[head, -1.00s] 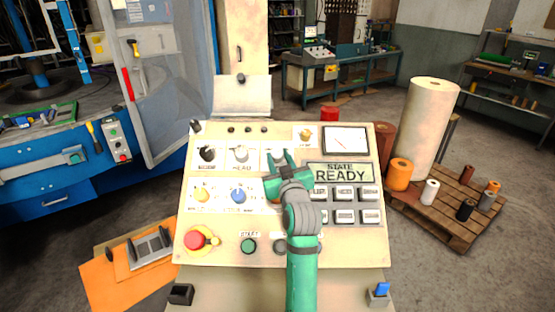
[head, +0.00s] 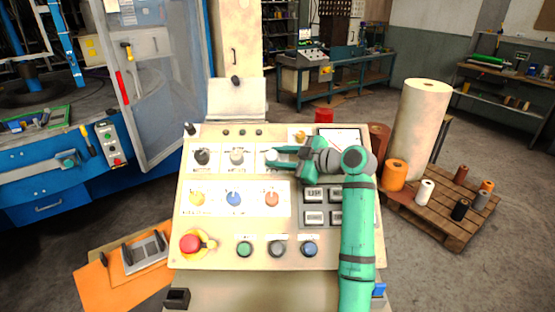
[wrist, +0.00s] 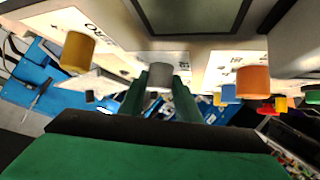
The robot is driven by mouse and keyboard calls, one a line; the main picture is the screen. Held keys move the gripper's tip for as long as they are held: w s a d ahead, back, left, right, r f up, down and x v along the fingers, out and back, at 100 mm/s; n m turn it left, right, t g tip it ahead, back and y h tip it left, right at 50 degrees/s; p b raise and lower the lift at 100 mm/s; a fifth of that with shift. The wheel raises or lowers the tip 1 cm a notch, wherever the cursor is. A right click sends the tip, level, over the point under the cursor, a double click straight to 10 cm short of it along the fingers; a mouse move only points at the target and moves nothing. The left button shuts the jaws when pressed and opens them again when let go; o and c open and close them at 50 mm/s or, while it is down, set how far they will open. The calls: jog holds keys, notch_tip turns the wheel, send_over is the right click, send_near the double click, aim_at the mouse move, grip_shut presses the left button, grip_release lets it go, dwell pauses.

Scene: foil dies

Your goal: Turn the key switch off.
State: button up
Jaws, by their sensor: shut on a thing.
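The sloped cream control panel (head: 190,225) fills the middle of the head view. My gripper (head: 276,155) reaches in from the right, low over the third position of the upper knob row. In the wrist view my gripper (wrist: 160,105) is shut on a grey cylindrical knob (wrist: 160,76), one finger on each side. In the head view the fingers mostly hide that knob. A gold knob (head: 300,135) sits above it on the panel and shows at left in the wrist view (wrist: 77,52). I cannot read which control is labelled as the key switch.
Left of my gripper are a grey knob (head: 236,157) and a black knob (head: 202,157). Below are yellow (head: 197,199), blue (head: 234,198) and orange (head: 271,199) knobs. A red mushroom button (head: 190,243) is at lower left. My arm covers the panel's right side.

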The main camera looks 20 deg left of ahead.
jog(key=shift+w+r+n+g+h, duration=0.15)
jog(key=shift+n+g+h, duration=0.15)
jog(key=shift+n+g, duration=0.65)
jog(key=shift+w+f+n+g+h, duration=0.15)
jog(key=shift+n+g+h, duration=0.15)
jog(key=shift+n+g, duration=0.65)
jog(key=shift+r+n, duration=0.1)
jog(key=shift+n, duration=0.2)
jog(key=o, duration=1.1)
jog(key=shift+c, duration=0.2)
jog(key=shift+r, duration=0.1)
jog(key=v, duration=1)
jog(key=shift+d+r, duration=0.15)
jog(key=shift+d, duration=0.1)
